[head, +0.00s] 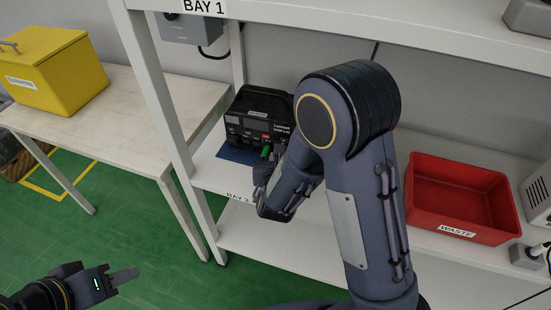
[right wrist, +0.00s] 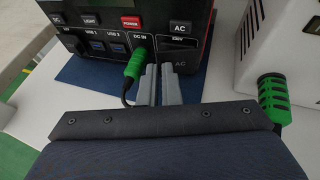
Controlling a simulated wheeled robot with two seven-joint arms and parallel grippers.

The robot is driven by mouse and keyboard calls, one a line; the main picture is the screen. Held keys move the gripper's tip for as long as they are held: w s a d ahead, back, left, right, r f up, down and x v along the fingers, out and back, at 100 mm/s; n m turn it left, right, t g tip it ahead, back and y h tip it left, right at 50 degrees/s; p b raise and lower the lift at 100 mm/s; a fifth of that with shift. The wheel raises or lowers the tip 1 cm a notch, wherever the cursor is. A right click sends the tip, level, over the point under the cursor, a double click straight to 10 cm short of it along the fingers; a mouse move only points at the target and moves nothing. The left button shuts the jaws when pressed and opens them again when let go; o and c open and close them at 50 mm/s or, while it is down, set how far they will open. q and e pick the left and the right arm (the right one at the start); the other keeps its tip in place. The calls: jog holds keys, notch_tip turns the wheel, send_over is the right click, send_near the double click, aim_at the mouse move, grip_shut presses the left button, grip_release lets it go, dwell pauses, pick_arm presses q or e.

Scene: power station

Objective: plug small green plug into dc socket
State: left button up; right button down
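The small green plug (right wrist: 135,62) stands with its tip at the DC IN opening of the black power station (right wrist: 100,48). Its black cord hangs down to the left. How deep the tip sits is not clear. The green plug also shows in the head view (head: 266,152), in front of the power station (head: 258,115). My right gripper (right wrist: 158,80) has its grey fingers close together just right of the plug, with nothing visible between them. In the head view my right arm hides part of the power station. My left gripper (head: 122,277) is far away, low at the left, over the floor.
A larger green plug (right wrist: 272,92) is beside a white unit at the right wrist view's right. A red waste bin (head: 462,198) stands on the shelf to the right. A yellow box (head: 55,72) is on the left table. A shelf post (head: 160,90) stands left of the power station.

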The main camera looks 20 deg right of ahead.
jog(key=shift+w+a+m+g+h, duration=0.15)
jog(key=shift+w+m+g+h, duration=0.15)
jog(key=shift+m+h, duration=0.35)
jog(key=shift+w+a+m+g+h, duration=0.1)
jog(key=shift+w+m+g+h, duration=0.15)
jog(key=shift+m+h, duration=0.35)
jog(key=c, duration=1.9)
grip_release()
